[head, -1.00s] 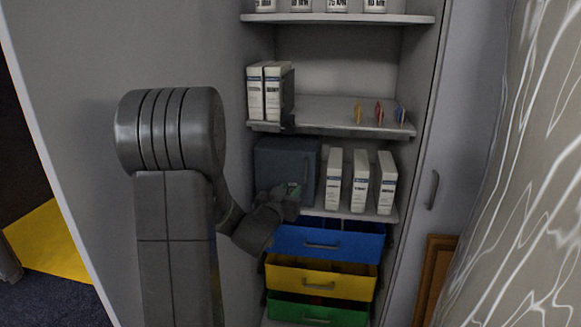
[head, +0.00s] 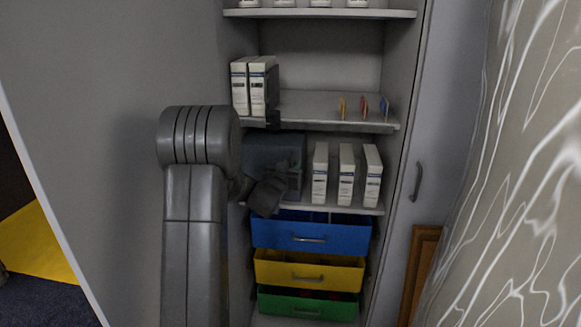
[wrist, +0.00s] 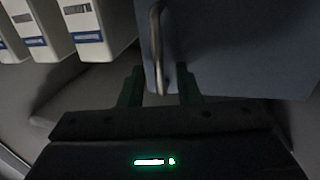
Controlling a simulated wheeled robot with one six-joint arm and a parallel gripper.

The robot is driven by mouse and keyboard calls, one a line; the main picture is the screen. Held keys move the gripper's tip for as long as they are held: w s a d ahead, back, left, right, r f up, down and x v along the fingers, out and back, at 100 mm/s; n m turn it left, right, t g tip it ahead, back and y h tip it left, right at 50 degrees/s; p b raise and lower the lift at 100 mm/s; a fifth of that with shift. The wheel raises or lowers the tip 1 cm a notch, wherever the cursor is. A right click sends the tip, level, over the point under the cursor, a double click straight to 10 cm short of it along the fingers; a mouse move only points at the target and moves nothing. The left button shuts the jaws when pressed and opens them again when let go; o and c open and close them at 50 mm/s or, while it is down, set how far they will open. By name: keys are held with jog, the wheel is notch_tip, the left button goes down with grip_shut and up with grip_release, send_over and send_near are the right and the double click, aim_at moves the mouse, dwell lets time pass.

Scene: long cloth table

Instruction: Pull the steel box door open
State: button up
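The steel box (head: 270,150) is a dark blue-grey box on the middle shelf, left of the white binders. Its front also shows in the wrist view (wrist: 230,45), with a grey bar handle (wrist: 156,45) near the panel's left edge. I see no gap at the door, so it looks shut. My gripper (head: 283,186) is at the box's lower front in the head view, its fingertips hard to make out. In the wrist view my gripper (wrist: 160,88) is open, with a dark green finger on each side of the handle's lower end. Neither finger clearly touches it.
White binders (head: 346,175) stand close to the box on its shelf. Blue (head: 340,238), yellow (head: 335,272) and green (head: 335,304) drawers lie below. More binders (head: 240,88) stand on the shelf above. The cabinet's side wall is close on the left.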

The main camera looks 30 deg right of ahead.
grip_shut()
jog(key=shift+s+a, duration=0.1)
